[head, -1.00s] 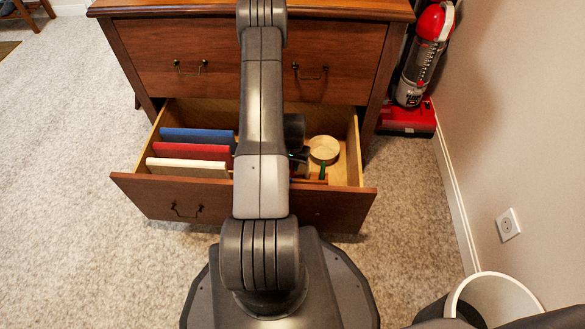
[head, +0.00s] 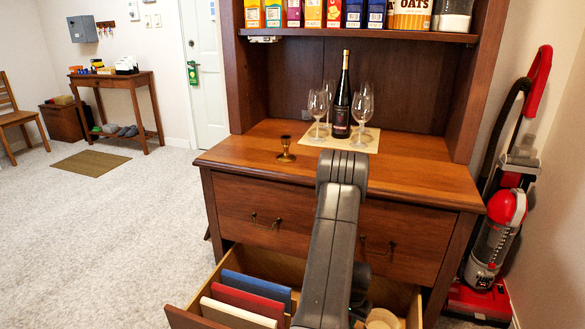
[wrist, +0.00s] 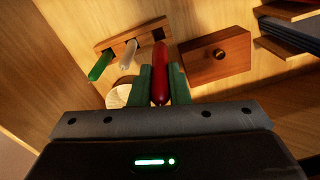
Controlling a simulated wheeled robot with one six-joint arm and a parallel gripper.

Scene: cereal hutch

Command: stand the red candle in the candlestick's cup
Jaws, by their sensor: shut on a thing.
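The red candle (wrist: 160,75) is between the two green finger pads of my gripper (wrist: 161,84) in the wrist view, and the gripper is shut on it. A wooden rack with holes (wrist: 131,35) is just beyond, holding a green candle (wrist: 100,66) and a whitish candle (wrist: 128,53); its right-hand hole is empty. The brass candlestick (head: 285,150) stands upright on the hutch counter (head: 245,150) in the head view, left of my arm; the inside of its cup is too small to make out. My gripper is hidden in the head view.
The lower drawer (head: 180,319) is open, with blue, red and cream books (head: 250,304) and a round pale box (head: 381,318). A wooden block with a dark knob (wrist: 215,58) is near the gripper. A bottle (head: 341,100) and wine glasses stand right of the candlestick.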

